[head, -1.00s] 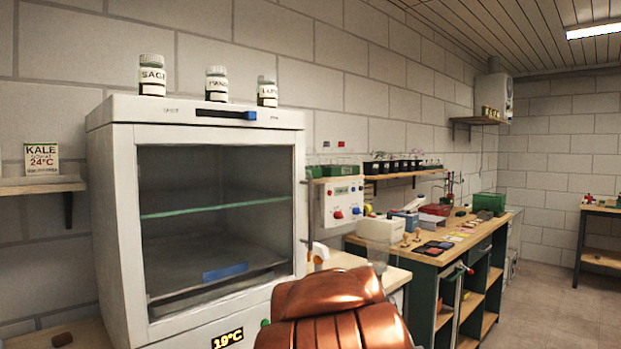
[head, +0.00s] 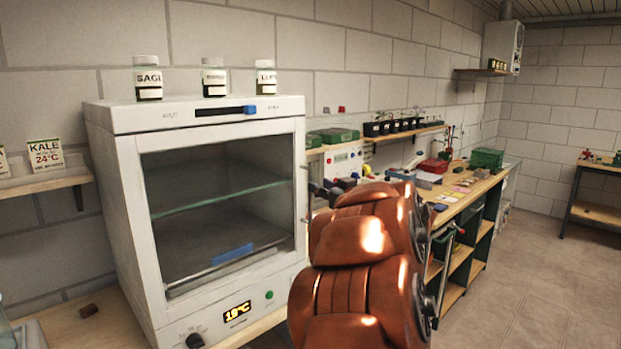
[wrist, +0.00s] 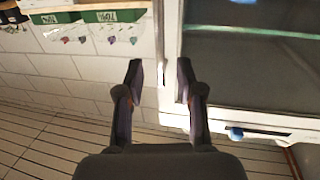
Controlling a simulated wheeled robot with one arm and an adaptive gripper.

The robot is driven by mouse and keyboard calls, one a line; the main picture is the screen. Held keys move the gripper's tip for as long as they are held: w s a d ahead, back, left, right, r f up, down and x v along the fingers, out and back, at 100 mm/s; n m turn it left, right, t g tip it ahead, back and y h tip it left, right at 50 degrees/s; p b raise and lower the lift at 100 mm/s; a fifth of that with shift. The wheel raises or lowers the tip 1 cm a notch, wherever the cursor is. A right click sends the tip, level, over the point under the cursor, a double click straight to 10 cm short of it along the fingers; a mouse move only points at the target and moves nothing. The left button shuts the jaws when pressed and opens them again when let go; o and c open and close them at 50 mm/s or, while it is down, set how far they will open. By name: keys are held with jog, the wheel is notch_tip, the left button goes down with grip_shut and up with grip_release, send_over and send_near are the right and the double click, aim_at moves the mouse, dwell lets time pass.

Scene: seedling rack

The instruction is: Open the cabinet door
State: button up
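The white cabinet (head: 125,215) stands against the wall. Its glass door (head: 215,205) is shut, with a green-edged shelf visible through the glass. The thin upright door handle (head: 307,190) is at the door's right edge. My gripper (head: 320,190) shows as dark fingers just right of the handle, partly hidden behind my brown arm. In the wrist view my gripper (wrist: 159,72) is open, its two fingers apart, with the cabinet's door (wrist: 250,65) to the right. A thin pale upright strip appears between the fingertips there; I cannot tell whether it lies within their reach.
Several labelled jars, one a sage jar (head: 148,78), stand on the cabinet top. A wooden shelf (head: 45,186) with a kale card is at left. A workbench (head: 465,195) runs along the wall at right. The floor (head: 530,270) right of it is clear.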

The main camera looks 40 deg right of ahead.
jog(key=shift+p+x, duration=0.4)
jog(key=shift+x, duration=2.5)
grip_shut()
